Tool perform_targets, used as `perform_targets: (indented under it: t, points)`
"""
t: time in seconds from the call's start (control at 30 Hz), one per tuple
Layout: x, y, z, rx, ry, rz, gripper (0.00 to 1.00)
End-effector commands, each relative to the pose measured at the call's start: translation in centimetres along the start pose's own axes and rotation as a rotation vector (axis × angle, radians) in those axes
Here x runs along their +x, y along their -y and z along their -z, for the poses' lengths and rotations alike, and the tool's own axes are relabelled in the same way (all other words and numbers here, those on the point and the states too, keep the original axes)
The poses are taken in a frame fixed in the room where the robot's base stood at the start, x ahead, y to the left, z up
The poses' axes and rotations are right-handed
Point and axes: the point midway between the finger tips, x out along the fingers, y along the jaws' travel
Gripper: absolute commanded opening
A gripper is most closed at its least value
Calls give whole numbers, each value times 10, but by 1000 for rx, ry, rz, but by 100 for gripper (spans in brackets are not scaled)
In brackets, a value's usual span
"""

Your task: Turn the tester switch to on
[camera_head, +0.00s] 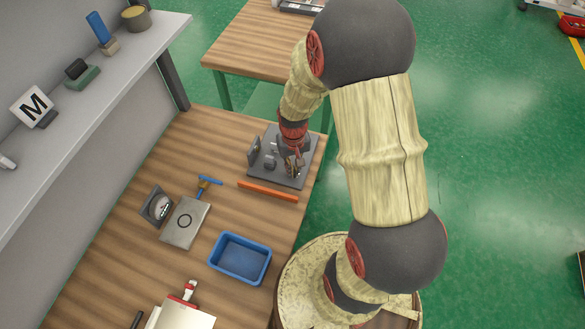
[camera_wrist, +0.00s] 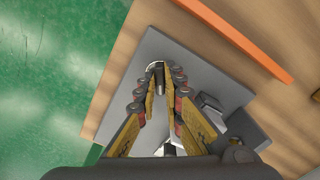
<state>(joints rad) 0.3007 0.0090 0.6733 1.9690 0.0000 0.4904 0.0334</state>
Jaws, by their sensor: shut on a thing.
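The tester is a grey plate (camera_head: 285,180) with small fittings, lying near the right edge of the wooden bench; the plate also fills the middle of the wrist view (camera_wrist: 205,68). A small dark post, which appears to be the tester switch (camera_wrist: 157,70), stands on the plate with a pale ring partly visible around it. My gripper (camera_head: 293,169) is down over the plate. In the wrist view its fingertips (camera_wrist: 155,84) are on either side of the post and closed on it. The fingers hide part of it, and I cannot read the switch's position or any markings.
An orange bar (camera_head: 267,191) lies beside the plate. A grey shelf (camera_head: 85,120) runs along the left. Bare wood lies left of the tester.

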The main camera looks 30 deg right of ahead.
Motion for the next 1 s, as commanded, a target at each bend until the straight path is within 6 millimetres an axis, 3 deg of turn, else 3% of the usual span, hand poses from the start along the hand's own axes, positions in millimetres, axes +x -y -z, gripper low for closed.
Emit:
perform_targets:
  t: [0.3,0.63,1.0]
  points:
    - [-1,0,0,226,0,0,0]
    - [0,0,0,254,-1,0,0]
    - [0,0,1,488,-1,0,0]
